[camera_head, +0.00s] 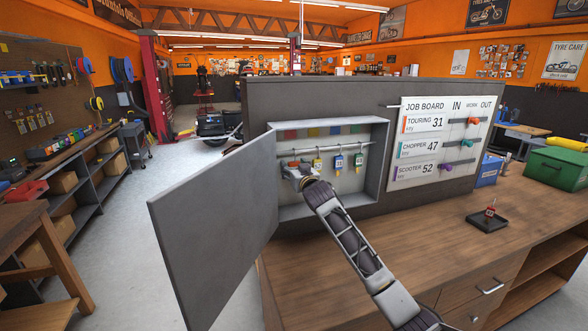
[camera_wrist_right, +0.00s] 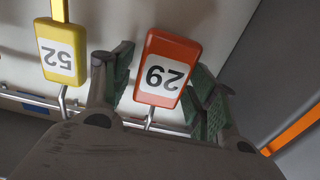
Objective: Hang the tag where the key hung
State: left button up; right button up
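The grey key cabinet (camera_head: 380,165) stands open, with a rail of hooks inside. An orange key tag numbered 29 (camera_wrist_right: 168,68) hangs on the rail; in the head view only part of it (camera_head: 292,164) shows. My right gripper (camera_head: 299,173) is inside the cabinet at this tag. In the right wrist view its green-padded fingers (camera_wrist_right: 162,88) stand open on either side of the tag, with a gap on one side. A small red-and-white tag (camera_head: 490,211) stands in a black tray (camera_head: 487,225) on the counter. My left gripper is out of view.
A yellow tag 52 (camera_wrist_right: 62,52) hangs beside the orange one, with more tags (camera_head: 338,161) further right. The open cabinet door (camera_head: 215,235) juts forward on the left. A job board (camera_head: 440,140) is at right. The front counter is mostly clear.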

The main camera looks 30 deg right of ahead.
jog(key=shift+s, duration=0.15)
dwell(0.3)
jog(key=v, duration=1.1)
jog(key=shift+s+a, duration=0.2)
jog(key=shift+s, duration=0.15)
dwell(0.8)
